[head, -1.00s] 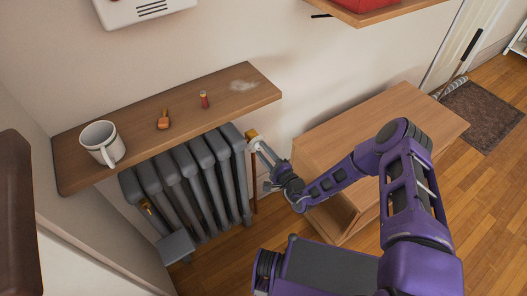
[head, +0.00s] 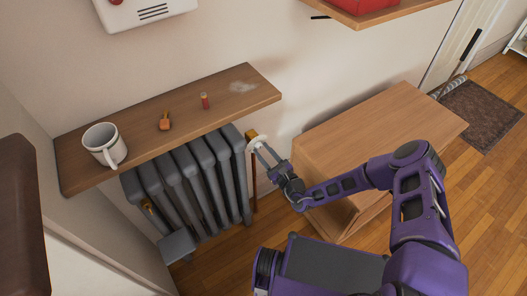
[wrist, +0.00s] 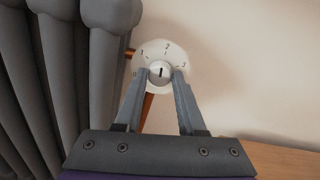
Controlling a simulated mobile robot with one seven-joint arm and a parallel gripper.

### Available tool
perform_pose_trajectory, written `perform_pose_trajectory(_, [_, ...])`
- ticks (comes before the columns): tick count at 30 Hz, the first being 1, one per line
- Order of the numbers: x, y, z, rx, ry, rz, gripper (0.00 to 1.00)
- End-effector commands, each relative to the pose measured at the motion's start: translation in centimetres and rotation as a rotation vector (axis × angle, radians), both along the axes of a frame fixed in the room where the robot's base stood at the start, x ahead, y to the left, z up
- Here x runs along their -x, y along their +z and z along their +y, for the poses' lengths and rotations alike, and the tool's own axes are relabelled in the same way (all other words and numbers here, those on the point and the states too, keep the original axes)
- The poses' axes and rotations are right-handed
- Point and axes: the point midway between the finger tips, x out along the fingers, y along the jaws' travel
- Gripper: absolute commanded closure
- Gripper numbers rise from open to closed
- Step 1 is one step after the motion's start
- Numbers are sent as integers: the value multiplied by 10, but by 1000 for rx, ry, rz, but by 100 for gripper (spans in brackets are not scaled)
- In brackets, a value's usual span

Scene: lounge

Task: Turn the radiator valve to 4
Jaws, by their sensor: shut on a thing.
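The radiator valve is a white round dial (wrist: 152,54) with a small central knob (wrist: 161,72) in the wrist view. The dial shows 1, 2 and 3 around its upper edge and what looks like a 0 at the left; no 4 is visible, and the fingers cover its lower part. The knob's dark mark stands nearly upright, roughly toward the 2. My gripper (wrist: 162,75) is shut on the knob, one finger on each side. In the head view the dial (head: 256,145) is at the radiator's upper right, with my gripper (head: 266,153) at it.
The grey radiator (head: 194,182) stands left of the valve. A wooden shelf (head: 215,108) above it holds a white mug (head: 104,145) and two small items. A wooden cabinet (head: 385,125) stands to the right, close to my arm.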

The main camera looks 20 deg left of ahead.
Motion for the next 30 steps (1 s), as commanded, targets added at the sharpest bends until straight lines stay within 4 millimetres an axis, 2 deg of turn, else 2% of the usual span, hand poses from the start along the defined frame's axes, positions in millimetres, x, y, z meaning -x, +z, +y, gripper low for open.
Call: perform_pose_trajectory(30, [0,-1,-1,-627,-1,734,100])
